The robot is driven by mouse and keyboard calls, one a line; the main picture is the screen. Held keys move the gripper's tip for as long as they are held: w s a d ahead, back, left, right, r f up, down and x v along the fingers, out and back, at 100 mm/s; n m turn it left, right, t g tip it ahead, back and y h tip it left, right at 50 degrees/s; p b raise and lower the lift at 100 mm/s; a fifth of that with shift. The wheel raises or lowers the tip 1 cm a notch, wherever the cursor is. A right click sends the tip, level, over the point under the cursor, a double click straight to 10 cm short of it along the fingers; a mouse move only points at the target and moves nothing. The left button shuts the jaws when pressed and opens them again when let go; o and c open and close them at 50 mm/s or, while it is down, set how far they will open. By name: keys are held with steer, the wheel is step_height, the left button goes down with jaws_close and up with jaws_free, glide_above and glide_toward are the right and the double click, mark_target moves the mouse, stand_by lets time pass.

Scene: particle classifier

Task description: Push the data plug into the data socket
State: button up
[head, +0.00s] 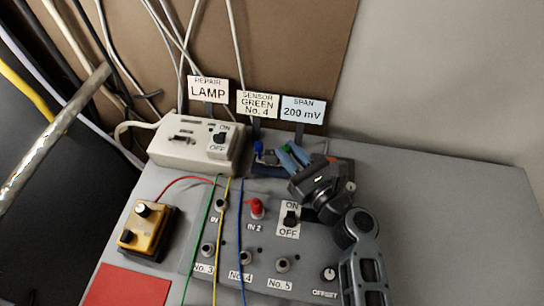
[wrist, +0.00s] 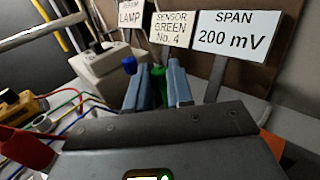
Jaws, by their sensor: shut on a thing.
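My gripper (head: 287,154) is over the dark rack behind the grey panel (head: 265,258). In the wrist view its two blue-grey fingers (wrist: 157,88) are shut on a green plug-like piece (wrist: 158,76), mostly hidden between them. A blue plug (head: 258,147) stands just left of the fingers; it also shows in the wrist view (wrist: 130,64). A red plug (head: 257,207) stands upright at IN 2 on the panel. Round sockets marked No. 3 (head: 208,249), No. 4 (head: 246,257) and No. 5 (head: 282,265) are empty. I cannot tell which pieces are the data plug and data socket.
A white box (head: 168,150) with a switch stands left of the rack. Cards reading LAMP (head: 207,90), GREEN No. 4 (head: 257,104) and 200 mV (head: 303,110) stand behind. An orange box (head: 146,228) is left. Thin cables cross the panel. The right tabletop (head: 450,225) is clear.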

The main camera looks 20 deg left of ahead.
jaws_close()
steer(key=shift+r, duration=0.15)
step_height(320, 180, up, 18)
steer(key=p, duration=0.2)
stand_by(0.5)
